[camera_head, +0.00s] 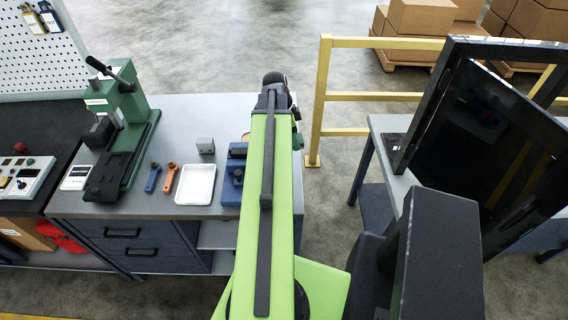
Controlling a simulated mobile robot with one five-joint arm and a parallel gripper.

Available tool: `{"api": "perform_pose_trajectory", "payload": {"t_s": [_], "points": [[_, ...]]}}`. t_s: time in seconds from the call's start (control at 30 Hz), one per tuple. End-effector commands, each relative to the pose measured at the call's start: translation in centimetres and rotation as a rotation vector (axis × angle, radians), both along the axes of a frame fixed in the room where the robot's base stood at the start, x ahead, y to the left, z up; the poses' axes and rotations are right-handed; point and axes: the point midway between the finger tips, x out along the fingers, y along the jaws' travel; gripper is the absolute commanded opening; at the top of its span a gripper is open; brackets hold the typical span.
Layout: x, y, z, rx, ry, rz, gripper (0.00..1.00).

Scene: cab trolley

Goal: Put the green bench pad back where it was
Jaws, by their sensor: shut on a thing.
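My arm reaches forward over the right end of the grey bench (220,115). My gripper (276,95) is at the arm's far end, near the bench's right edge; its fingers are mostly hidden behind the dark wrist. A small dark green piece (298,140) shows just right of the arm below the wrist. It looks like part of the green bench pad in my shut gripper; the rest is hidden by the arm. I cannot tell its height above the bench.
A green press (128,105), blue tool (153,178), orange tool (170,178), white tray (195,185), grey block (205,145) and blue fixture (232,180) stand on the bench. A yellow rail (322,100) stands beyond; a dark-framed machine (490,130) stands right. Bare bench shows behind the tray.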

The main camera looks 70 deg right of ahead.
Motion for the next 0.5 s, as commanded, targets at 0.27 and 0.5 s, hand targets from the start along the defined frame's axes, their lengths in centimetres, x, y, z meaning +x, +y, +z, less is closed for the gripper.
{"api": "perform_pose_trajectory", "payload": {"t_s": [0.27, 0.5], "points": [[-7.8, -0.1, -0.6, 0.0, 0.0, -0.101, 0.22], [-5.6, 0.2, -2.6, 0.0, 0.0, -0.096, 0.22]]}}
